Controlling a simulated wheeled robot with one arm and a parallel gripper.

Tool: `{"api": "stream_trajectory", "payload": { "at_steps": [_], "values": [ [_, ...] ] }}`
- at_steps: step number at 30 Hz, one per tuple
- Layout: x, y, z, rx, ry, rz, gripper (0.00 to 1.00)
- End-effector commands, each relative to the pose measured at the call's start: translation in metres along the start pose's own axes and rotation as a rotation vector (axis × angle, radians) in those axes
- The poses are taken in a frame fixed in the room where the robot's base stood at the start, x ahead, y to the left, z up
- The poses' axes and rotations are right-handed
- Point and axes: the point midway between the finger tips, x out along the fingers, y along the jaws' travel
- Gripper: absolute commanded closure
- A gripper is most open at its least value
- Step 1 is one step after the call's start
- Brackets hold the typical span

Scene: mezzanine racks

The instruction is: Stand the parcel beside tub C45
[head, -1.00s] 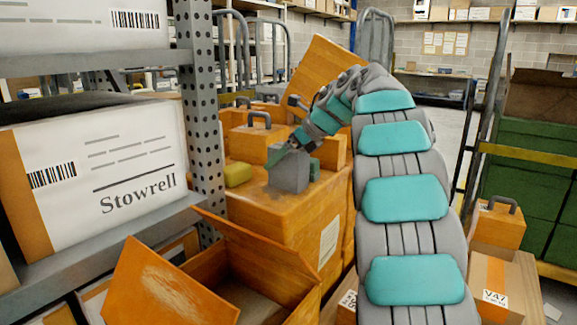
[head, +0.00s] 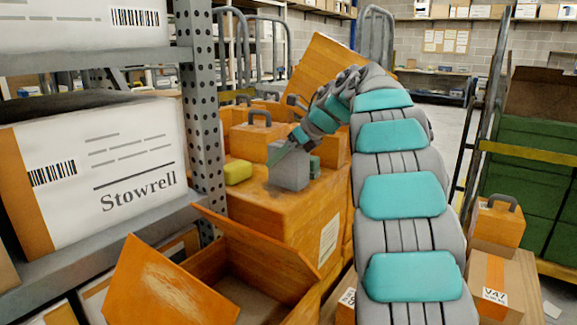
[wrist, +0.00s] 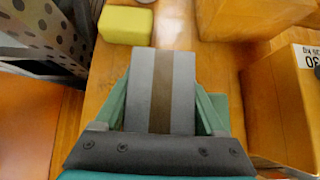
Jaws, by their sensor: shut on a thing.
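The parcel appears to be a grey box (head: 288,171) on or just above the large orange crate's top; contact is unclear. In the wrist view the grey box (wrist: 185,90) has a brown stripe down its middle. My gripper (head: 284,152) is shut on it, with one green finger along each side in the wrist view (wrist: 160,105). I cannot pick out a tub marked C45 by any readable label.
A yellow block (head: 237,172) lies left of the parcel. A small green thing (head: 314,167) is close on its right. Orange cases with handles (head: 257,140) stand behind. A perforated rack post (head: 203,125) is at left, and an open orange box (head: 235,275) is in front.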

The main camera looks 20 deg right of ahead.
Motion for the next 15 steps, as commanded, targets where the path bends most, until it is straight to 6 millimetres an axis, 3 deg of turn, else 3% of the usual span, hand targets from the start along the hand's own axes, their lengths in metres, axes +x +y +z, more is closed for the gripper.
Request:
{"api": "stream_trajectory", "payload": {
  "at_steps": [6,15],
  "values": [
    [0.0002,0.0001,-0.0003,0.001,0.001,0.001,1.0],
    [-0.0002,0.0,0.0001,0.0,0.0,0.0,1.0]
  ]
}}
